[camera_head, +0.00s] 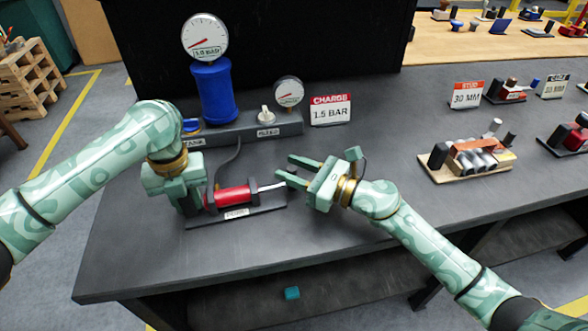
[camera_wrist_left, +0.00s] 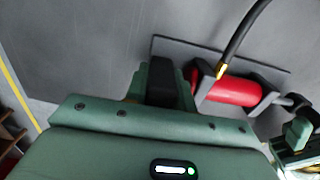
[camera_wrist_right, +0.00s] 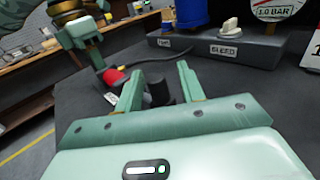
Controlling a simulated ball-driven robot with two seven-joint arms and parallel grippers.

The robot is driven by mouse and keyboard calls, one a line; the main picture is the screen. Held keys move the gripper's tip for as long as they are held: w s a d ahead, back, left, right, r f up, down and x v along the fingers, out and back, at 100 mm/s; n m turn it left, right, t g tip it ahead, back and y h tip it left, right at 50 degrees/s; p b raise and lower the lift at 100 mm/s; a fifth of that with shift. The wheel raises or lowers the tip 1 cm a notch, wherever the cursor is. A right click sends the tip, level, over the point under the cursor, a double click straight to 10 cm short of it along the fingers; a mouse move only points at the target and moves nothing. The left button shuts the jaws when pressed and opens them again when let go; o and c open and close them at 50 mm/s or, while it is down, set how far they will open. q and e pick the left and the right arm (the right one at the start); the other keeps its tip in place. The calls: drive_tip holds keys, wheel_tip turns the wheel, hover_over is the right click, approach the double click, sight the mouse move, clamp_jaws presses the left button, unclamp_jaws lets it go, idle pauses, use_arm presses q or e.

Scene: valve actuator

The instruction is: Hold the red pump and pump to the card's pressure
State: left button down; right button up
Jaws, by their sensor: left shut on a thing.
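My right gripper (camera_head: 284,167) is open, beside the rod end. In the right wrist view a dark handle (camera_wrist_right: 159,91) appears between its fingers; contact is unclear. The card (camera_head: 330,110) reads CHARGE 1.5 BAR. A large gauge (camera_head: 205,38) tops the blue tank (camera_head: 213,92); its needle points lower left.
A small gauge (camera_head: 289,92) and a white bleed knob (camera_head: 265,114) stand on the grey manifold (camera_head: 240,128) behind the pump. The bench between is clear. A teal block (camera_head: 292,293) lies below the bench front.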

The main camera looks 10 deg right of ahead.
drive_tip(key=v, duration=1.2)
drive_tip(key=shift+c, duration=1)
drive_tip(key=v, duration=0.5)
drive_tip(key=shift+s+d+f, duration=0.2)
drive_tip(key=shift+s+f, duration=0.15)
clamp_jaws()
drive_tip(key=x, duration=1.3)
drive_tip(key=shift+w+a, duration=0.25)
drive_tip(key=shift+a, duration=0.05)
